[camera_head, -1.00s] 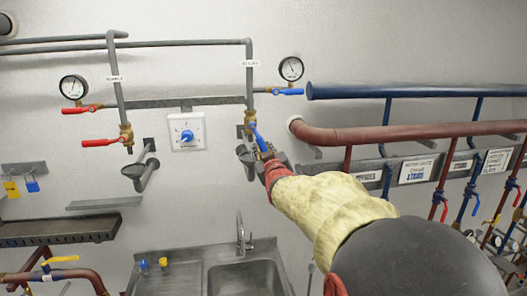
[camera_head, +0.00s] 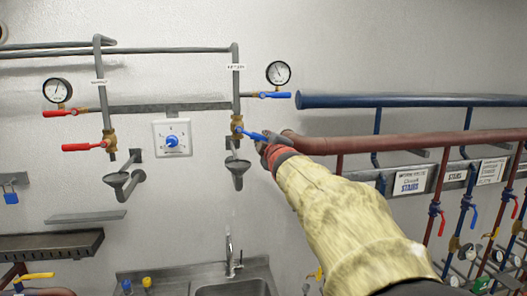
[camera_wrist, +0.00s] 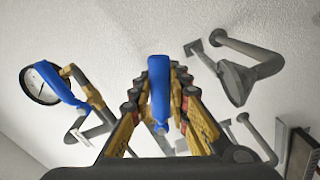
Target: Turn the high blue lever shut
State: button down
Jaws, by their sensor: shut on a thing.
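A blue lever (camera_head: 250,134) sits on a brass valve (camera_head: 237,127) on the right-hand vertical grey pipe. It points right, nearly level with a slight downward tilt. My gripper (camera_head: 268,141) is at its free end, coming from the lower right. In the wrist view the blue lever (camera_wrist: 159,85) lies between the two fingers of my gripper (camera_wrist: 159,98), which are shut on it. A second blue lever (camera_head: 275,95) sits a little higher, under the right gauge (camera_head: 278,73), and is free of the gripper. It also shows in the wrist view (camera_wrist: 62,91).
Two red levers (camera_head: 60,113) (camera_head: 84,147) are on the left pipe. A white dial box (camera_head: 172,138) and grey funnels (camera_head: 237,170) are close by. The thick red pipe (camera_head: 380,143) and blue pipe (camera_head: 400,101) run right of my gripper. A sink (camera_head: 232,289) is below.

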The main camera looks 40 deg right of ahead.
jog(key=shift+s+d+r+n+p, duration=0.15)
jog(key=shift+r+n+p, duration=0.1)
jog(key=shift+r+n, duration=0.7)
jog(key=shift+d+r+n+p, duration=0.1)
jog(key=shift+r+n+p, duration=0.1)
jog(key=shift+r+n, duration=0.7)
jog(key=shift+f+n, duration=0.2)
jog(key=shift+n, duration=0.25)
jog(key=c, duration=1.7)
grip_release()
jog(key=shift+o, duration=0.2)
jog(key=v, duration=1.2)
